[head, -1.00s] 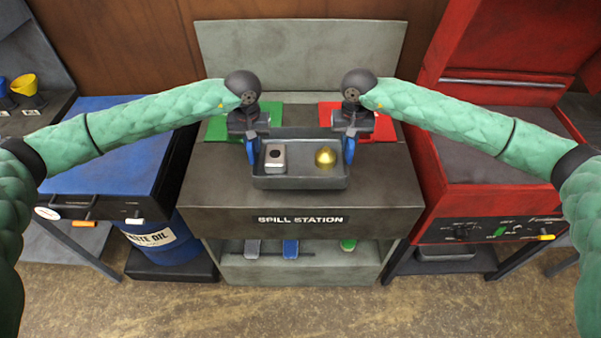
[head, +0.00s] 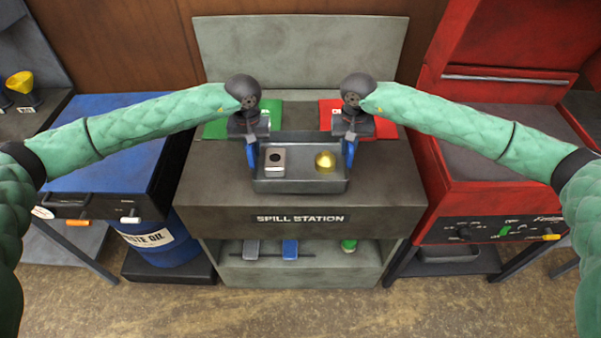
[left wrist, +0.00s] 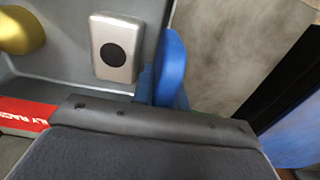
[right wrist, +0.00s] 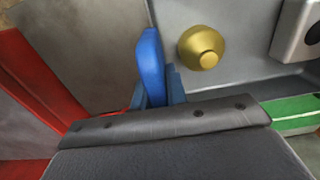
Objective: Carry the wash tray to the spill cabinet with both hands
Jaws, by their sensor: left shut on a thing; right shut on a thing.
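The grey wash tray (head: 300,186) is over the top of the spill station cabinet (head: 300,219) in the head view. I cannot tell whether it rests on the top or hangs just above it. In it are a silver block with a dark round spot (head: 275,160) and a brass domed piece (head: 325,161). My left gripper (head: 252,155) is shut on the tray's left wall, and my right gripper (head: 349,155) is shut on its right wall. Blue fingers show at the walls in the left wrist view (left wrist: 165,75) and right wrist view (right wrist: 155,75).
A green mat (head: 215,129) and a red mat (head: 384,127) lie behind the tray. A blue cart (head: 100,150) with a waste oil drum (head: 160,243) stands left, a red cabinet (head: 480,180) right. Several items sit on the lower shelf. The cabinet top's front strip is bare.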

